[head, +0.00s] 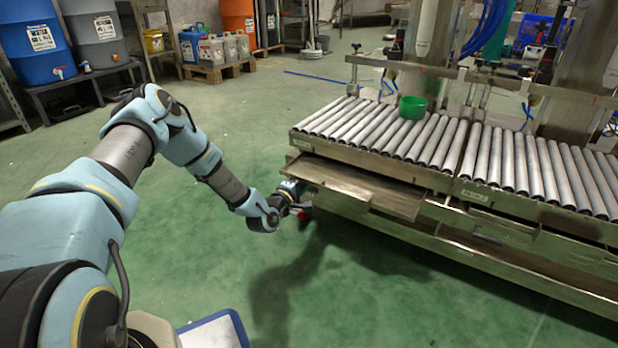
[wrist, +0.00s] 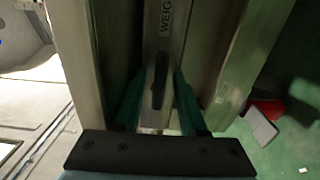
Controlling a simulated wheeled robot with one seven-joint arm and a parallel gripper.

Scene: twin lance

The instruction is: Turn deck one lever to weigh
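The deck one lever shows in the wrist view as a short dark handle (wrist: 159,82) on a metal strip. A label reading "WEIG" (wrist: 166,16), cut off by the picture edge, lies beyond its tip. My gripper (wrist: 160,98) has its two teal fingers apart, one on each side of the lever, with gaps visible; I cannot tell whether either touches it. In the head view my gripper (head: 298,206) is at the left end of deck one (head: 370,182), below its rollers. The lever is hidden there.
A second roller deck (head: 535,170) adjoins on the right. A red and grey item (wrist: 263,117) lies beside the metal frame in the wrist view. The green floor (head: 230,130) left of the decks is clear.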

